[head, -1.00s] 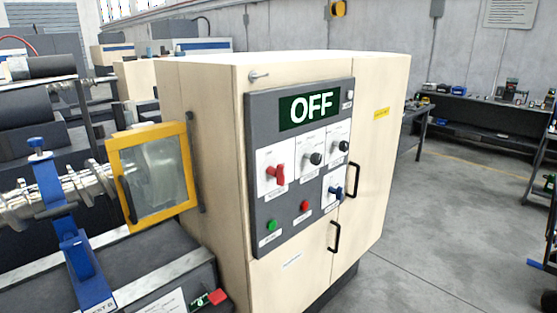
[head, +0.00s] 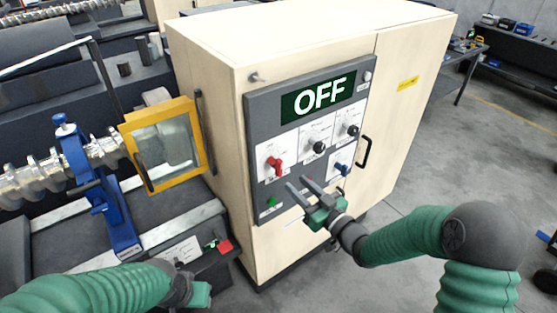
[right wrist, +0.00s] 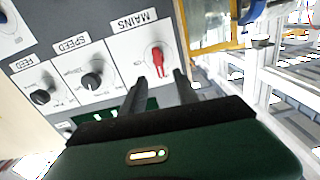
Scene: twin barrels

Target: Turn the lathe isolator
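The red rotary switch (head: 275,166) is on the grey control panel (head: 258,108) of the cream cabinet, at the left of the row of knobs. In the right wrist view the red handle (right wrist: 157,60) sits on a white plate labelled MAINS. My right gripper (head: 297,182) is open and empty in front of the panel, just below and right of the red switch. In the wrist view its two fingers point at the MAINS plate, apart from the handle. The panel display (head: 318,98) reads OFF. My left gripper (head: 197,293) is low at left, its fingers not visible.
Black knobs (head: 319,147) and a blue handle (head: 341,168) are right of the red switch. A green button (head: 271,202) is below it. A yellow-framed guard (head: 166,146) and a blue lathe rest (head: 95,190) stand left of the cabinet.

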